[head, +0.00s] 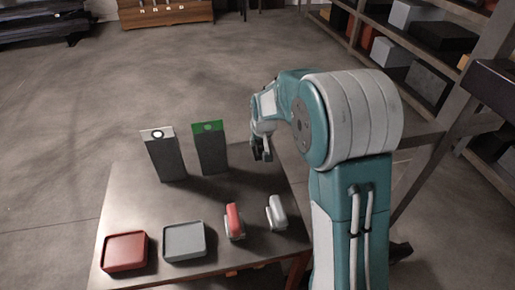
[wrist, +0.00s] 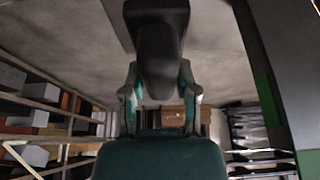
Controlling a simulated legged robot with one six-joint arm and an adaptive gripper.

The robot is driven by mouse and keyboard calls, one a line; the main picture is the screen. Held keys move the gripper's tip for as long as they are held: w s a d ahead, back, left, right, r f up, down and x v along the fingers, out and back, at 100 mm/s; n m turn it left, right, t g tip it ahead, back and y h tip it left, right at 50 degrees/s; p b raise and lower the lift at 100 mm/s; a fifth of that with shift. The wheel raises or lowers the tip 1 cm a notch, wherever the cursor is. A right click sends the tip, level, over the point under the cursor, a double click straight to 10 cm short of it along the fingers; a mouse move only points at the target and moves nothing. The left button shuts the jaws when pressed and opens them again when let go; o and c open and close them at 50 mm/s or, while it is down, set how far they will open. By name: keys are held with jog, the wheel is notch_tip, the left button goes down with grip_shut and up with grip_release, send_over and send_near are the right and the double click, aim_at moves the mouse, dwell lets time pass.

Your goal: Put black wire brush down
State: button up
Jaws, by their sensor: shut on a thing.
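The black wire brush (wrist: 157,60) fills the upper middle of the wrist view, between the fingers of my gripper (wrist: 160,88). My gripper is shut on it. In the head view my gripper (head: 260,145) is at the far right part of the table, right of the green-topped dark box, and the dark piece at its end is small and partly hidden by my arm. I cannot tell whether the brush touches the table.
On the table (head: 205,204) stand a white-topped dark box (head: 166,158) and a green-topped dark box (head: 211,150). In front are a red tray (head: 124,252), a grey tray (head: 184,242), a red-handled item (head: 234,220) and a white-handled item (head: 277,212). Shelves (head: 400,50) stand right.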

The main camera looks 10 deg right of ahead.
jog(key=w+f, duration=0.2)
jog(key=shift+w+f, duration=0.15)
jog(key=shift+f, duration=0.25)
jog(key=shift+s+x, duration=0.15)
jog(key=shift+x, duration=0.6)
jog(key=shift+s+x, duration=0.15)
jog(key=shift+x, duration=0.65)
jog(key=shift+s+f, duration=0.1)
jog(key=shift+f, duration=0.05)
jog(key=o, duration=1)
jog(key=shift+f, duration=0.15)
